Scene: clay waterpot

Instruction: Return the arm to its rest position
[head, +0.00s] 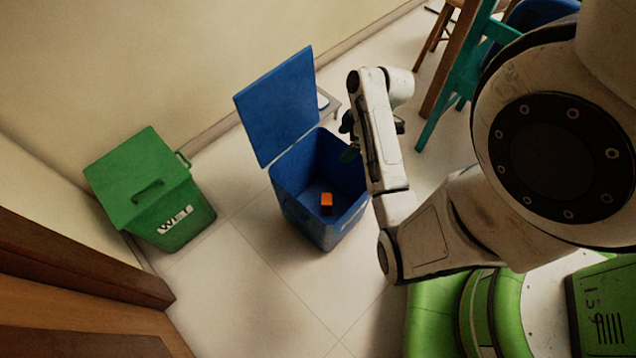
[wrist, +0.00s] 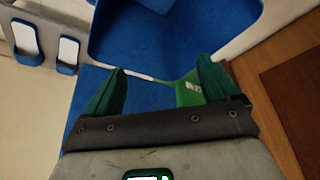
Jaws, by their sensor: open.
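My gripper (head: 347,138) is at the end of my raised arm, over the right rim of the open blue bin (head: 305,208). Its two dark green fingers are spread apart with nothing between them in the wrist view (wrist: 162,72). An orange block (head: 327,203) lies inside the blue bin, apart from the gripper. The bin's blue lid (head: 277,105) is tilted up and back. In the wrist view, blue bin surfaces (wrist: 160,35) fill the space beyond the fingers.
A closed green bin marked WET (head: 165,205) stands to the left. A teal chair (head: 462,75) is behind my arm at the upper right. A wooden door or frame (head: 80,290) is at the lower left. The tiled floor (head: 255,290) in front of the bins is clear.

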